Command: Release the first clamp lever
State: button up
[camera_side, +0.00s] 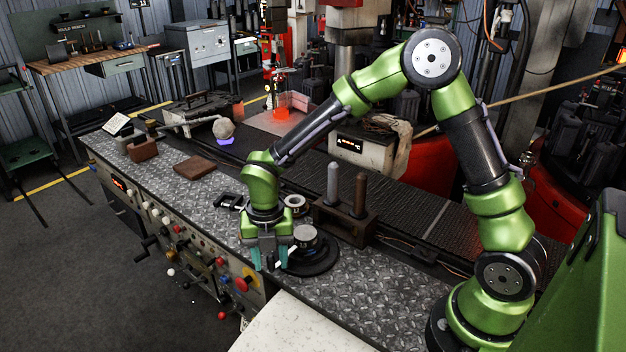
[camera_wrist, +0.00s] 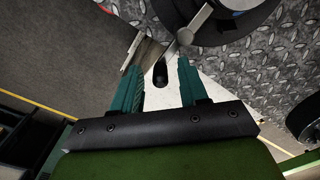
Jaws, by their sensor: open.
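A metal mould (camera_side: 305,234) sits on a black round base (camera_side: 318,262) near the bench's front edge; part of the base also shows at the top of the wrist view (camera_wrist: 230,28). A grey clamp lever (camera_wrist: 193,27) with a rounded end reaches from the base toward my gripper. In the side view a pale bar (camera_side: 288,262) shows beside the right finger. My gripper (camera_side: 270,268) is open, pointing down at the base's left side. In the wrist view a black knob (camera_wrist: 160,74) shows between the teal fingertips; I cannot tell whether it belongs to the lever.
A brown block with two upright pins (camera_side: 345,218) stands right of the mould. A pale ring (camera_side: 296,203) and a black clamp-like part (camera_side: 230,201) lie behind my gripper. The control panel (camera_side: 180,245) with knobs is below the bench edge. The patterned bench top (camera_side: 210,185) has free room at left.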

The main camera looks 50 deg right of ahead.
jog(key=shift+f, duration=0.15)
jog(key=shift+c, duration=0.2)
grip_shut()
